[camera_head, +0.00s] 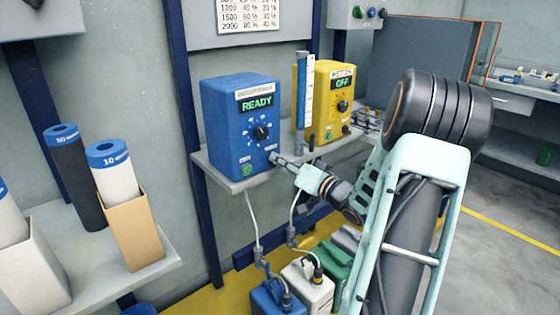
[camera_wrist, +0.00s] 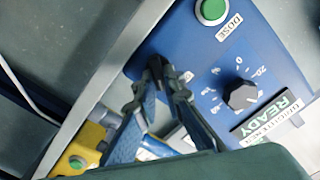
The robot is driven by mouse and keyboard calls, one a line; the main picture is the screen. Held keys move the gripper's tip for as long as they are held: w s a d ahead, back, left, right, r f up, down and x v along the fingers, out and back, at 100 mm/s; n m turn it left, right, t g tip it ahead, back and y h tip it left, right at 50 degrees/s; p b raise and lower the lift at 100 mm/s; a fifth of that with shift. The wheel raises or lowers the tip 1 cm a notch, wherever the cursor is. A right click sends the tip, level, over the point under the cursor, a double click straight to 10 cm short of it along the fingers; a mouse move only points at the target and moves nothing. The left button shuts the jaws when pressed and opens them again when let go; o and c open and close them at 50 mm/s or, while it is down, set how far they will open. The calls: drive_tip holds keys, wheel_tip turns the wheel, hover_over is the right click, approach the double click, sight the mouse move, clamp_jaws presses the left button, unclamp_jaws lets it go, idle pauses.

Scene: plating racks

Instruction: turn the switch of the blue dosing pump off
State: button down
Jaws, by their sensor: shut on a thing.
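The blue dosing pump (camera_head: 222,118) stands on a grey shelf, and its display (camera_head: 257,103) reads READY. Its front has a black dial knob (camera_head: 261,132) and a green button (camera_head: 247,170). In the wrist view the blue front panel (camera_wrist: 197,62), the dial knob (camera_wrist: 240,95) and the green DOSE button (camera_wrist: 213,10) show. My gripper (camera_head: 275,158) is at the lower right of the front. In the wrist view its fingertips (camera_wrist: 163,68) are close together against the panel, shut on the switch. The fingers mostly hide the switch, so its position cannot be read.
A yellow pump (camera_head: 325,85) with display OFF stands to the right, a blue-and-white column (camera_head: 303,100) between the two. Coloured canisters (camera_head: 307,287) with hoses are below the shelf. A left shelf (camera_head: 95,272) holds tubes in boxes.

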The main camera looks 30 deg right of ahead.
drive_tip(key=shift+n, duration=0.4)
drive_tip(key=shift+s+a+n+b, duration=0.15)
drive_tip(key=shift+n+b, duration=0.85)
drive_tip(key=shift+n, duration=1.15)
drive_tip(key=shift+w+a+n+b, duration=0.15)
drive_tip(key=shift+n+b, duration=0.8)
drive_tip(key=shift+n, duration=1.25)
drive_tip(key=shift+s+a+n+b, duration=0.15)
drive_tip(key=shift+n+b, duration=0.85)
drive_tip(key=shift+n, duration=1.15)
drive_tip(key=c, duration=2)
unclamp_jaws()
drive_tip(key=shift+c, duration=0.2)
drive_tip(key=s+d, duration=0.1)
drive_tip(key=s, duration=1)
drive_tip(key=shift+s+d, duration=0.3)
drive_tip(key=shift+s, duration=0.1)
